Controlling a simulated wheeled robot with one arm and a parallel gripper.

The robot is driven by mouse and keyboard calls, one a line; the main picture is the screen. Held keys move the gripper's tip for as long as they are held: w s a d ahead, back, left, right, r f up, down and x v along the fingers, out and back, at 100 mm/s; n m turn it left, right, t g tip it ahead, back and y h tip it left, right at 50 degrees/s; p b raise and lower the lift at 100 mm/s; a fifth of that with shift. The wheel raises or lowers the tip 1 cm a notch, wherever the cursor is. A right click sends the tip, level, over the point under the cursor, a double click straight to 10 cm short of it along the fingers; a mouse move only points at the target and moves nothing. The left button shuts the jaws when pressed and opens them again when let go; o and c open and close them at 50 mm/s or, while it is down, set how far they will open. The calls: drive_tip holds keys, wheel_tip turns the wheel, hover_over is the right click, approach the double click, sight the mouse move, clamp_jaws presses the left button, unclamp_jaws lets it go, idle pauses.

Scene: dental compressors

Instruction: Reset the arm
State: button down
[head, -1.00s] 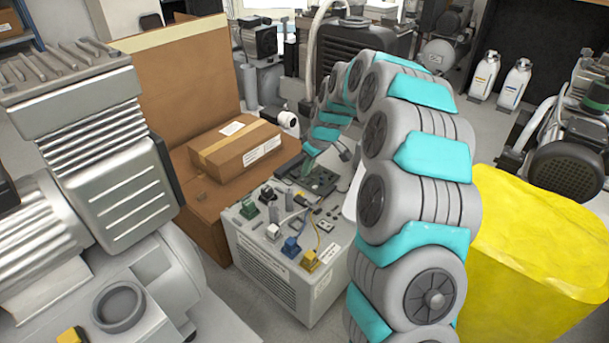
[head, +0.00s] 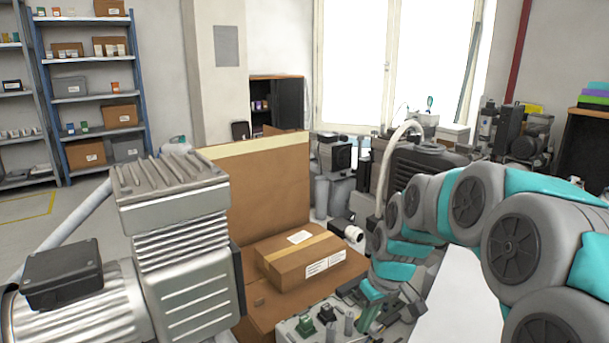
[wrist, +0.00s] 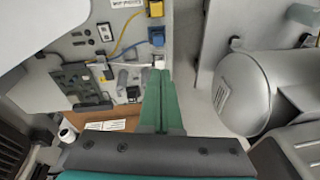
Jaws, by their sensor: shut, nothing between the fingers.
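My arm curves in from the right side of the head view, grey with teal bands. My gripper (head: 369,302) points down over the grey control box (head: 290,328) at the bottom of the head view. In the wrist view the gripper's green fingers (wrist: 161,80) lie together, shut with nothing between them. Their tips appear near a white connector on the box's panel (wrist: 75,35), beside a blue connector (wrist: 156,36) and a yellow one (wrist: 155,9). I cannot tell whether the tips touch anything.
A large compressor (head: 180,240) fills the left foreground. A small cardboard box (head: 300,257) lies on a bigger opened carton (head: 270,190). A black unit (head: 420,170) with a pale hose stands behind my arm. Blue shelves (head: 95,90) stand at the back left. A grey tank (wrist: 250,90) is right of the fingers.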

drive_tip(key=s+d+r+m+g+h, duration=0.1)
drive_tip(key=s+m, duration=0.1)
drive_tip(key=s, duration=1.3)
drive_tip(key=s+d+r+m+g+h+p, duration=0.1)
drive_tip(key=s+m+g, duration=0.1)
drive_tip(key=s, duration=1.4)
drive_tip(key=shift+r+m, duration=0.15)
drive_tip(key=shift+m, duration=0.55)
